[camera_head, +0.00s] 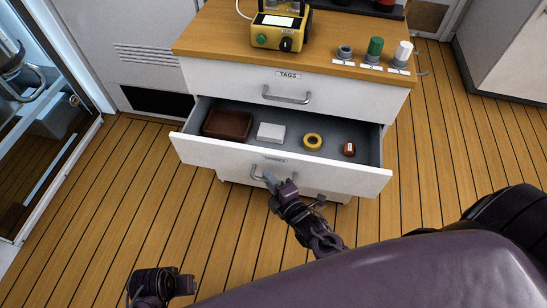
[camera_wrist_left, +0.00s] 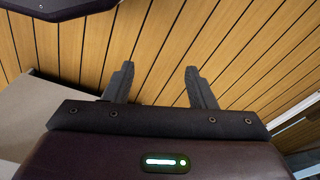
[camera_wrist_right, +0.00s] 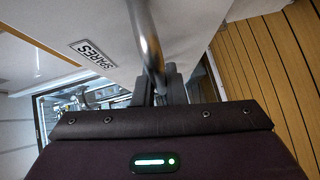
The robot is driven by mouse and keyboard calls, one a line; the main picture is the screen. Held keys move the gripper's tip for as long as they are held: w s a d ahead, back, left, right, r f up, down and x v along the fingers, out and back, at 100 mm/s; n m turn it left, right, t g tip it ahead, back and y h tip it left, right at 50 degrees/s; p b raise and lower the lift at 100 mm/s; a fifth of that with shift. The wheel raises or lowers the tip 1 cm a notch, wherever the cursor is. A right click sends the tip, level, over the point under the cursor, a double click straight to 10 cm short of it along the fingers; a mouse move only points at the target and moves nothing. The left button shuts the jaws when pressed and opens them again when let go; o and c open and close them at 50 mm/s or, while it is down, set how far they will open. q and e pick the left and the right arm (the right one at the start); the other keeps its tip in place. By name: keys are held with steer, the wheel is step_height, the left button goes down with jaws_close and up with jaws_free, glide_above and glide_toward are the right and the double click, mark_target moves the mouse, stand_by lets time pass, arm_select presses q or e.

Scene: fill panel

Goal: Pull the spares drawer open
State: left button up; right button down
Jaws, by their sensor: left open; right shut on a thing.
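The spares drawer (camera_head: 300,170) is pulled out from the white cabinet, and its inside shows in the head view. In it lie a brown tray (camera_head: 228,125), a white box (camera_head: 271,133), a yellow ring (camera_head: 313,141) and a small red-brown item with a white band (camera_head: 349,149). My right gripper (camera_head: 270,180) is at the drawer's front, shut on its metal handle. The handle (camera_wrist_right: 147,40) and the SPARES label (camera_wrist_right: 92,54) show in the right wrist view. My left gripper (camera_wrist_left: 160,85) is open and empty above the wooden floor.
The closed TAGS drawer (camera_head: 290,87) is above. The wooden top (camera_head: 215,35) carries a yellow device (camera_head: 281,28) and several knobs at the right. A glass-fronted cabinet (camera_head: 50,140) stands at the left. The plank floor (camera_head: 130,190) left of the drawer is clear.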

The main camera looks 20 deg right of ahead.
arm_select(q)
step_height(320, 180, down, 8)
steer(key=s+a+p, duration=0.1)
steer(key=p, duration=0.1)
steer(key=shift+s+a+f, duration=0.15)
steer(key=shift+s+a, duration=0.1)
steer(key=shift+a, duration=0.1)
arm_select(e)
steer(key=s+a, duration=0.4)
steer(key=s, duration=0.2)
steer(key=shift+s+a, duration=0.15)
steer(key=shift+s, duration=0.1)
steer(key=c, duration=1.5)
jaws_free()
arm_select(q)
steer(key=shift+s+a+f+p, duration=0.15)
steer(key=shift+a+f+p, duration=0.1)
steer(key=shift+f, duration=0.25)
steer(key=shift+s+a+f+p, duration=0.15)
steer(key=shift+f+p, duration=0.1)
steer(key=shift+f, duration=0.25)
arm_select(e)
steer(key=v, duration=0.7)
steer(key=shift+s, duration=0.35)
